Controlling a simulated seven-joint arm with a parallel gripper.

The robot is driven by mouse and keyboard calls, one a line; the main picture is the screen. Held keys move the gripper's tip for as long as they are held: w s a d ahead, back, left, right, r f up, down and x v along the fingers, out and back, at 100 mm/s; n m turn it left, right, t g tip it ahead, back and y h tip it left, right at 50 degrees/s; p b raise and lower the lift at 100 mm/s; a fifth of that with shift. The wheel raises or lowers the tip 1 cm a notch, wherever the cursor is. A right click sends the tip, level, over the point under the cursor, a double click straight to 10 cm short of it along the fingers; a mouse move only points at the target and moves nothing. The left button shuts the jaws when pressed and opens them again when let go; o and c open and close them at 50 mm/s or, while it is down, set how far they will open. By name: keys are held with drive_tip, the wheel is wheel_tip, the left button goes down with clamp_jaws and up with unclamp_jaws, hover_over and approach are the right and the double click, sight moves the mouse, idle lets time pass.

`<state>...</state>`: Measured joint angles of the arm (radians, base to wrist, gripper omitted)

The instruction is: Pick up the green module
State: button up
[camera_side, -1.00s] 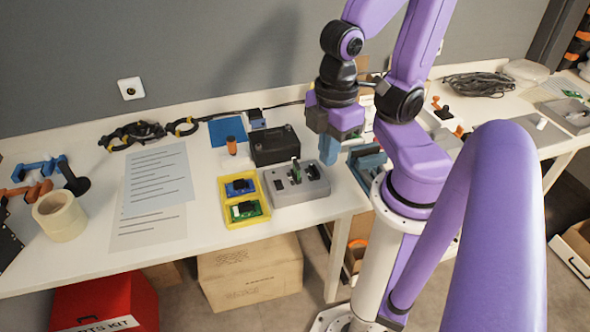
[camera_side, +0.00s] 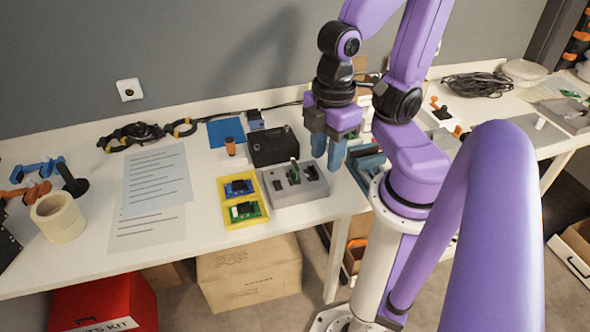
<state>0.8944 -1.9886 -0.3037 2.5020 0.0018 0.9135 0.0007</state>
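The green module (camera_side: 250,214) lies in the lower compartment of a yellow tray (camera_side: 263,207) on the white table. It is a small green board with dark and white parts on top. A blue module (camera_side: 238,187) lies in the tray's upper compartment. My gripper (camera_side: 327,159) is to the right of the tray, near the right end of a grey fixture, and points down. Its two blue fingers are apart, with nothing seen between them. It is apart from the green module.
The grey fixture (camera_side: 311,190), with a small upright green and black part, stands right of the tray. A black box (camera_side: 273,147) is behind it. Paper sheets (camera_side: 157,180) and a tape roll (camera_side: 58,217) lie left.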

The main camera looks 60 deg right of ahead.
drive_tip(key=w+d+f+m, duration=0.1)
drive_tip(key=w+m, duration=0.4)
drive_tip(key=w, duration=0.4)
drive_tip(key=m, duration=1.7)
hover_over(295, 163)
wheel_tip(295, 163, down, 4)
drive_tip(key=f, duration=1)
drive_tip(key=shift+s+a+f, duration=0.15)
drive_tip(key=shift+a, duration=0.1)
drive_tip(key=shift+d+f, duration=0.2)
drive_tip(key=shift+f, duration=3.3)
clamp_jaws()
